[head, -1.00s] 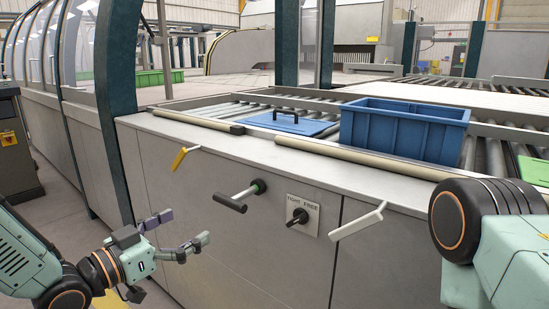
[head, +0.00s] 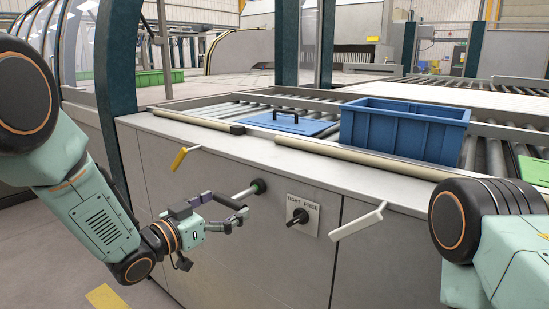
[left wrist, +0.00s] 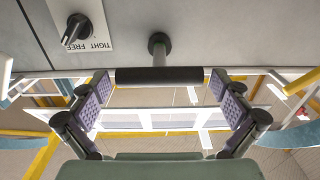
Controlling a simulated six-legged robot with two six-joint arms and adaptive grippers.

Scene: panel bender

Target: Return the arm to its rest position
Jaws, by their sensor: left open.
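My left gripper (head: 227,207) is in front of the cabinet face, at the black T-shaped handle (head: 229,201). In the left wrist view, the gripper (left wrist: 160,88) has its two purple-padded fingers spread wide. The black bar of the handle (left wrist: 160,76) lies crosswise between the fingertips, with a small gap at each end. Its grey stem runs to the cabinet panel. In the head view, the fingers partly cover the bar. My right arm shows at the right edge, but its gripper is out of the picture.
A yellow-tipped lever (head: 181,157), a TIGHT/FREE knob (head: 298,214) and a pale lever (head: 357,222) stick out of the cabinet front (head: 290,258). A blue bin (head: 403,132) and blue lid (head: 290,123) sit on the rollers above. Floor at lower left is open.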

